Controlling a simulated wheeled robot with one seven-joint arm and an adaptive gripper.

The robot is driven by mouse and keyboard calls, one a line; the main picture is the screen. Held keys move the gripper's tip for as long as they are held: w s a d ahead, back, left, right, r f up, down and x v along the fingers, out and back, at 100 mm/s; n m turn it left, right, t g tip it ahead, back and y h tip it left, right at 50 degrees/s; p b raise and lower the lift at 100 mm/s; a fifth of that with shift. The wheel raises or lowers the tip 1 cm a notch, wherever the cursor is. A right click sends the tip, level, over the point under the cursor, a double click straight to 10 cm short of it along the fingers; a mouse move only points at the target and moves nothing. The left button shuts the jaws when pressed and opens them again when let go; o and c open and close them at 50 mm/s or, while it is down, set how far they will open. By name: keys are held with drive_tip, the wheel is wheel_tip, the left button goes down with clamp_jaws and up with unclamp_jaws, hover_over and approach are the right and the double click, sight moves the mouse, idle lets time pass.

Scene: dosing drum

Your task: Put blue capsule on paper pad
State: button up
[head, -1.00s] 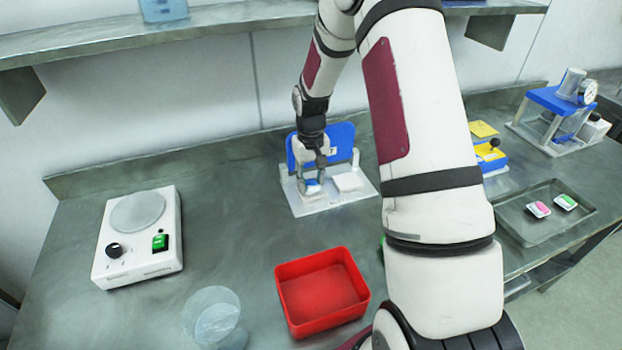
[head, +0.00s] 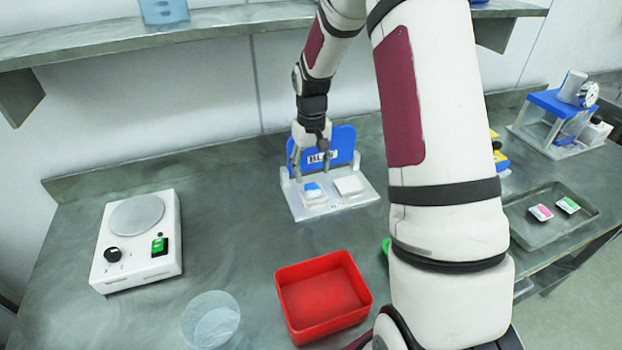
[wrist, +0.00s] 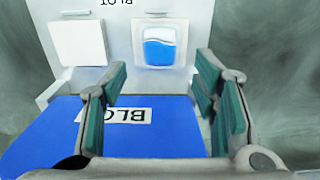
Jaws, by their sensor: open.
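The blue capsule (head: 312,187) lies on the left paper pad of a white stand with a blue back plate (head: 343,147). In the wrist view the blue capsule (wrist: 159,46) sits on a white pad, inside the pad's outline. A second, bare white paper pad (head: 348,186) is beside it; it also shows in the wrist view (wrist: 78,42). My gripper (head: 312,172) is open and empty, just above and behind the capsule, in front of the back plate. In the wrist view my fingers (wrist: 163,95) are apart with nothing between them.
A red bin (head: 322,295) and a clear beaker (head: 211,320) stand at the front. A white hotplate device (head: 137,240) is at left. A tray (head: 550,215) with a pink and a green capsule is at right. A shelf (head: 170,33) hangs above.

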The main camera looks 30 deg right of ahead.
drive_tip(key=shift+r, duration=0.95)
drive_tip(key=s+a+r+t, duration=0.1)
drive_tip(key=s+a+r, duration=0.2)
drive_tip(key=r, duration=0.3)
drive_tip(key=s+a+r+n, duration=0.1)
drive_tip(key=s+a+r, duration=0.15)
drive_tip(key=r, duration=0.25)
drive_tip(key=s+a+r+t, duration=0.1)
drive_tip(key=s+a+r, duration=0.25)
drive_tip(key=r, duration=0.25)
drive_tip(key=s+a+r+t, duration=0.1)
drive_tip(key=s+a+r, duration=0.1)
drive_tip(key=s, duration=0.7)
drive_tip(key=s+a+r+n+t, duration=0.1)
drive_tip(key=s+a+r+t, duration=0.1)
drive_tip(key=s, duration=0.7)
drive_tip(key=shift+a+r, duration=0.25)
drive_tip(key=shift+a, duration=0.5)
drive_tip(key=shift+c, duration=0.4)
